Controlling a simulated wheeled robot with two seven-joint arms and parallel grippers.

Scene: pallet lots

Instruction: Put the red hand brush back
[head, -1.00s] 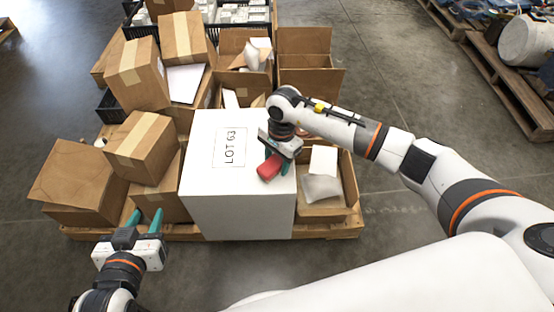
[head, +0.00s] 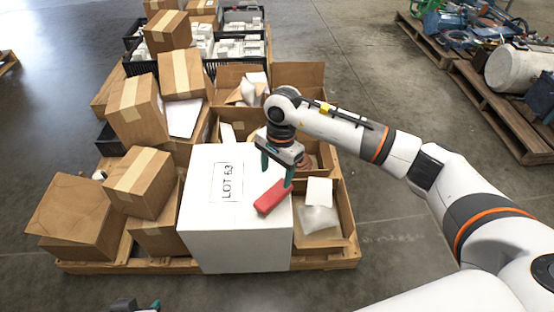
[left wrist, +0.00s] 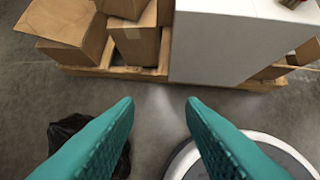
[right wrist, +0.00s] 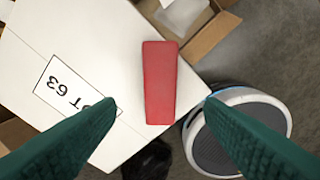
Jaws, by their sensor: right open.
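The red hand brush (head: 273,196) lies on top of the white box marked LOT 63 (head: 232,240), near its right edge. It also shows whole in the right wrist view (right wrist: 160,82), on the box top (right wrist: 95,55). My right gripper (head: 277,174) is open and empty, just above and behind the brush, with its fingers apart on either side in the right wrist view (right wrist: 160,103). My left gripper (left wrist: 160,104) is open and empty over the floor in front of the pallet; only its tip shows at the bottom of the head view.
Cardboard boxes (head: 138,182) stand left of the white box on the wooden pallet (head: 100,266). An open carton (head: 335,238) with a clear bag is right of it. Black crates of white boxes (head: 230,47) are behind. Another loaded pallet (head: 505,110) stands at the right. Floor between is clear.

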